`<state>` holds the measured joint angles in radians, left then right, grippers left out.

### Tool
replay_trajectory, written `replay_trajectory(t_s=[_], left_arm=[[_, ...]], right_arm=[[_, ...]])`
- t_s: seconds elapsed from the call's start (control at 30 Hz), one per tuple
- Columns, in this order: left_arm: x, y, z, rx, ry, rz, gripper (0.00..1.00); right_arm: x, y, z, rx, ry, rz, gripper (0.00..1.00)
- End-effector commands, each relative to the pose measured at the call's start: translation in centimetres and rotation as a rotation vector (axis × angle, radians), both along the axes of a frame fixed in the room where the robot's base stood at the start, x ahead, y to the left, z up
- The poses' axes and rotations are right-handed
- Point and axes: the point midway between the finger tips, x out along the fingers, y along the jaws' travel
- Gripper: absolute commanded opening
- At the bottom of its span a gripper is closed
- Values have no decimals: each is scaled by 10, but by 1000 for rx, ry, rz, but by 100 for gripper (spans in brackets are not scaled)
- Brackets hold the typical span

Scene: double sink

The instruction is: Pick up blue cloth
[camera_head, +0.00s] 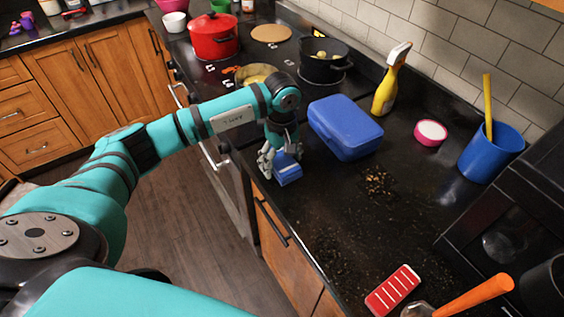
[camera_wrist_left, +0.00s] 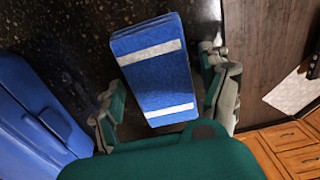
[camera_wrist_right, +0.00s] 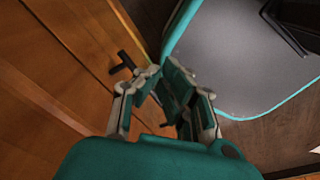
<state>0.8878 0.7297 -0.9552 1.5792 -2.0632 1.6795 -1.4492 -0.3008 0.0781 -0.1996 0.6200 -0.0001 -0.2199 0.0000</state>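The blue cloth (camera_wrist_left: 158,75) is a folded rectangle with two white stripes. It lies on the dark counter near its front edge, and in the head view it shows beside the left gripper (camera_head: 277,164). In the left wrist view my left gripper (camera_wrist_left: 165,95) is open, with one finger on each side of the cloth. A gap shows between the cloth and the left-hand finger. In the head view the arm hides part of the cloth. My right gripper (camera_wrist_right: 161,78) shows only in its wrist view, over cabinet fronts, with its fingertips close together and nothing visible between them.
A blue lidded box (camera_head: 345,127) stands close to the cloth. Brown crumbs (camera_head: 378,182) lie mid-counter. The stove holds a red pot (camera_head: 214,40) and black pot (camera_head: 322,68).

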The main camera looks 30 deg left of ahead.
Motion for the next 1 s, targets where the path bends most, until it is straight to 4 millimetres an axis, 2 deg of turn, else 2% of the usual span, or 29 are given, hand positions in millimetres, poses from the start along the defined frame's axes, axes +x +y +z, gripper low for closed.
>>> replay_trajectory(t_s=[0.07,0.33,0.77,0.87,1.0], left_arm=[[0,0,0,0,0,0,66],[0,0,0,0,0,0,30],[1,0,4,-1,-2,0,30],[1,0,12,0,-4,0,30],[2,0,32,-1,-7,-1,30]], right_arm=[[0,0,0,0,0,0,0],[0,0,0,0,-1,0,0],[1,-1,-3,-2,0,1,0],[1,-2,-8,-2,0,1,0],[1,-2,-20,-3,-1,1,0]])
